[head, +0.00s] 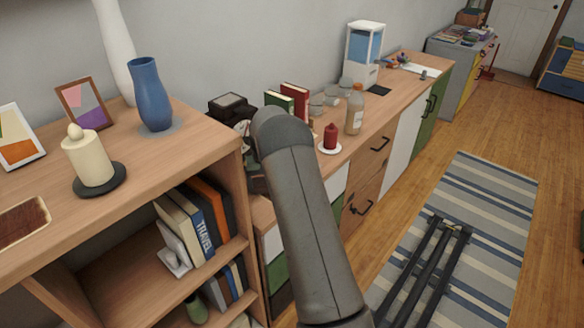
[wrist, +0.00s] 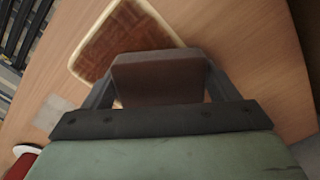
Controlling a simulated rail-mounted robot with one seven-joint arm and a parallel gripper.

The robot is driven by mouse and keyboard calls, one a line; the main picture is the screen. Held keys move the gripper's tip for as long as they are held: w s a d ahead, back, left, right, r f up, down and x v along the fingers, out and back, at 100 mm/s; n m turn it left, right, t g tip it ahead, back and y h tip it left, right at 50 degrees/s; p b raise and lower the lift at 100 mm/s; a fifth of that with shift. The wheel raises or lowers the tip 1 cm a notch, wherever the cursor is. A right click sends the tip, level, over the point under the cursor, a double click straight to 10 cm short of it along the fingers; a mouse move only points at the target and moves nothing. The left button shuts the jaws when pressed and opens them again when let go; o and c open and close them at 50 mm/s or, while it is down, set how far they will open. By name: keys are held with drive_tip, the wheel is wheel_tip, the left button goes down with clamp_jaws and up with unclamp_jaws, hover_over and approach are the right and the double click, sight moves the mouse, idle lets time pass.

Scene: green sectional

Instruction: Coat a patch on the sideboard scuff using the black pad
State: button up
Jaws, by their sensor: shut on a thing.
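My gripper (wrist: 158,88) is shut on the black pad (wrist: 158,78), a thick block that looks dark brown in the wrist view. It is over the wooden sideboard top (wrist: 250,50). The sideboard also shows in the head view (head: 402,84). Behind the pad lies a brown mottled tray (wrist: 122,42) with a pale rim, partly hidden by the pad. I cannot tell whether they touch. A pale greyish patch (wrist: 50,112), perhaps the scuff, shows left of the gripper. In the head view my arm hides the gripper and pad.
A red candle on a white dish (head: 331,138) and an amber bottle (head: 355,109) stand right of my arm; the candle also shows in the wrist view (wrist: 22,166). Books (head: 294,99) and glass jars (head: 318,106) stand behind. A taller shelf (head: 195,150) is at left.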

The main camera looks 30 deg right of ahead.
drive_tip(key=shift+w+a, duration=0.35)
drive_tip(key=shift+w, duration=0.4)
drive_tip(key=shift+w+r+p, duration=0.1)
drive_tip(key=shift+r+p, duration=0.15)
drive_tip(key=shift+p, duration=0.05)
drive_tip(key=shift+r+p, duration=1.6)
drive_tip(key=shift+r, duration=2.3)
